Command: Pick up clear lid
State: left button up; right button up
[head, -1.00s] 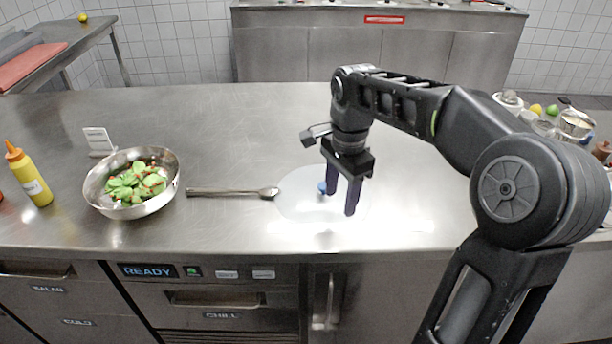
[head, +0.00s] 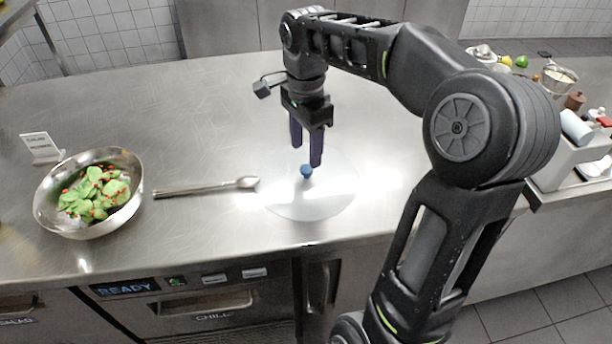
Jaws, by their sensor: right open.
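The clear lid (head: 310,203) lies flat on the steel counter, a faint see-through disc with a blue knob (head: 306,171) on top. My right gripper (head: 305,155) points down just above and behind the knob. Its two dark purple fingers are apart, with nothing seen between them. The fingertips look close to the knob, but I cannot tell whether they touch it. My left gripper is not in the view.
A metal bowl (head: 50,215) of green leaves with red bits stands at the left, by a small white sign (head: 40,148). A long-handled spoon (head: 205,187) lies just left of the lid. Containers and fruit crowd the far right. The counter behind the spoon is clear.

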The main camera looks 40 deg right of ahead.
aim_at(307, 168)
jog(key=shift+f, duration=0.2)
notch_tip(307, 168, down, 5)
jog(key=shift+s+f+p, duration=0.1)
jog(key=shift+p, duration=0.2)
jog(key=shift+c, duration=0.2)
dwell(0.5)
grip_shut()
dwell(0.3)
